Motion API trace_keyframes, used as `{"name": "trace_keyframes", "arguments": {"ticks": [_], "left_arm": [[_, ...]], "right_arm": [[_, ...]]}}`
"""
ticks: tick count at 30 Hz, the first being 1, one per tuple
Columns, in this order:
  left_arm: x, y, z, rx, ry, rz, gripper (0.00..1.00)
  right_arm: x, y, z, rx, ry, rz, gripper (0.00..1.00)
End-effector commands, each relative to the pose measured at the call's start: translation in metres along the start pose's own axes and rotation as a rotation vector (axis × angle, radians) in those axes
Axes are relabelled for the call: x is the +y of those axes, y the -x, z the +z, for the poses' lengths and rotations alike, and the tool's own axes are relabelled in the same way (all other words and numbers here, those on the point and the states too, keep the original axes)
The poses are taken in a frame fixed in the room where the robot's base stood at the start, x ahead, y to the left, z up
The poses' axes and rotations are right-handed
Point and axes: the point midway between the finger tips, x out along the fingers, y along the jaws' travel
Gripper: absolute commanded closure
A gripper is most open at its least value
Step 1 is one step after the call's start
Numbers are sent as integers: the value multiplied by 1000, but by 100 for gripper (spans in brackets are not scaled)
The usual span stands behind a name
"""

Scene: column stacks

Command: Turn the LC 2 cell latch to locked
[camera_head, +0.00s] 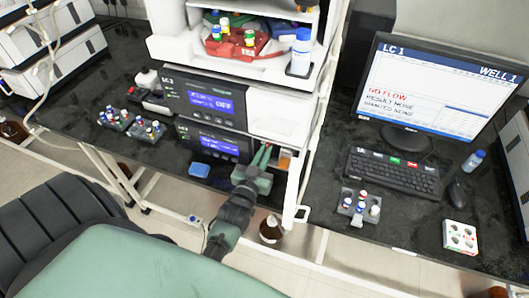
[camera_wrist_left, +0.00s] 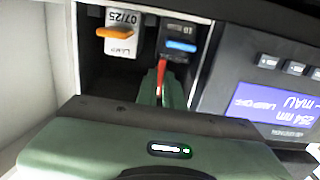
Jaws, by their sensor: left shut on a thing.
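The LC 2 unit (camera_head: 214,141) is the lower module of the stack, with a lit blue display; the display also shows in the left wrist view (camera_wrist_left: 275,108). At its right end is an open bay. In the left wrist view the bay holds a dark cell with a blue bar (camera_wrist_left: 181,46) and a narrow red latch lever (camera_wrist_left: 161,80) below it. My left gripper (camera_head: 263,156) reaches into the bay, its green fingers (camera_wrist_left: 160,88) shut on the red lever. The fingers hide the lever's lower end. My right gripper is not in view.
Beside the cell sits a white lamp module (camera_wrist_left: 122,38) with an orange handle. A blue block (camera_head: 199,169) lies at the bench's front edge. Vial racks (camera_head: 146,130) stand left; a keyboard (camera_head: 392,174) and monitor (camera_head: 440,86) stand right.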

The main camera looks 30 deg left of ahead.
Motion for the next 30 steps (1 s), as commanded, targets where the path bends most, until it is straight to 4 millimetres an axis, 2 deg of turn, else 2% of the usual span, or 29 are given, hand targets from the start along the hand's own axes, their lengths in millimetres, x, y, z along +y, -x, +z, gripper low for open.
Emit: {"name": "trace_keyframes", "arguments": {"ticks": [1, 12, 13, 15, 25, 30], "left_arm": [[-1, -3, -5, 11, 6, -1, 100], [0, -3, -5, 11, 10, -1, 100], [0, -3, -5, 11, 10, -1, 86], [0, -2, -4, 10, 9, -1, 70], [0, 1, -1, 2, 7, 0, 70], [0, 22, 2, 0, 7, -1, 70]], "right_arm": [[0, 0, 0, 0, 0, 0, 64], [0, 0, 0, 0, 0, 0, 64], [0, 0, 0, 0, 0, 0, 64], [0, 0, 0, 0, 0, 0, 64], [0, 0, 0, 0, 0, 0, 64], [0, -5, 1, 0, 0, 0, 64]]}}
